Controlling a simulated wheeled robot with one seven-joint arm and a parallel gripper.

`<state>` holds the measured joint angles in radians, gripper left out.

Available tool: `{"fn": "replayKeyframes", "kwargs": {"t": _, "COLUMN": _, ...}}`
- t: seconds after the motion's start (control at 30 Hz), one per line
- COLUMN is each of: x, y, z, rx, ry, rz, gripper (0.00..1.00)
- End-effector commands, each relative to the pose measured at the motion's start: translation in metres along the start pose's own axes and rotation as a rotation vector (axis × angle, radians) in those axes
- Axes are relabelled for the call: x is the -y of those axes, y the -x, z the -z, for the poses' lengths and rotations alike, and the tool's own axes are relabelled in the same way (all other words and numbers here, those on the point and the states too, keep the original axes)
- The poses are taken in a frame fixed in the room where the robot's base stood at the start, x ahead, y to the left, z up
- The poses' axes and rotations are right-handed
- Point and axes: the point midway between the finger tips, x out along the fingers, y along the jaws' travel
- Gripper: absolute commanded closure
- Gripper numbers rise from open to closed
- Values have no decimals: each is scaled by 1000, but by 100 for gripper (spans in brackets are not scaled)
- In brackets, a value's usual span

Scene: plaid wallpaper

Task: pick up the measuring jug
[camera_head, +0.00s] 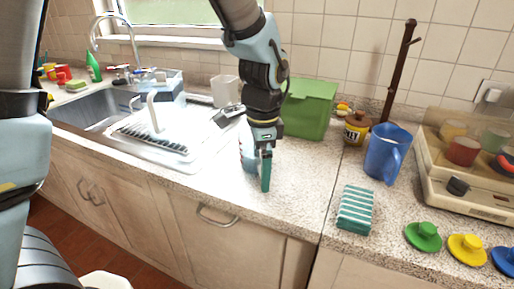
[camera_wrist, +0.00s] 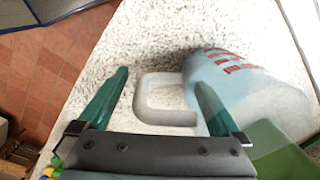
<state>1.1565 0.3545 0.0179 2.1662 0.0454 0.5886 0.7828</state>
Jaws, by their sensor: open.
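The measuring jug is pale blue with red markings and a whitish loop handle. In the wrist view the jug (camera_wrist: 250,85) lies at the right and its handle (camera_wrist: 150,80) shows between my fingers. My gripper (camera_wrist: 161,80) is open, with one teal finger on each side of the handle; the right finger overlaps the jug's body. I cannot tell whether either finger touches it. In the head view my gripper (camera_head: 265,180) points down at the counter and hides most of the jug (camera_head: 245,155).
A blue pitcher (camera_head: 386,152), a brown jar (camera_head: 356,129) and a striped teal sponge (camera_head: 355,209) are to the right. A green bin (camera_head: 308,110) stands behind my gripper. The sink (camera_head: 90,115) and drainer are left. Counter in front is clear.

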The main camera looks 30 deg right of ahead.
Motion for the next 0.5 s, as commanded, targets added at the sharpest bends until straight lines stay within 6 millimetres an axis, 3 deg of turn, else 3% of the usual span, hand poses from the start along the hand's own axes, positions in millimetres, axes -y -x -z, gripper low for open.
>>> {"fn": "replayKeyframes", "kwargs": {"t": 0.27, "x": 0, "y": -4, "z": 0, "rx": 0, "ry": 0, "rz": 1, "gripper": 0}}
{"fn": "replayKeyframes", "kwargs": {"t": 0.5, "x": 0, "y": -3, "z": 0, "rx": 0, "ry": 1, "rz": 0, "gripper": 27}}
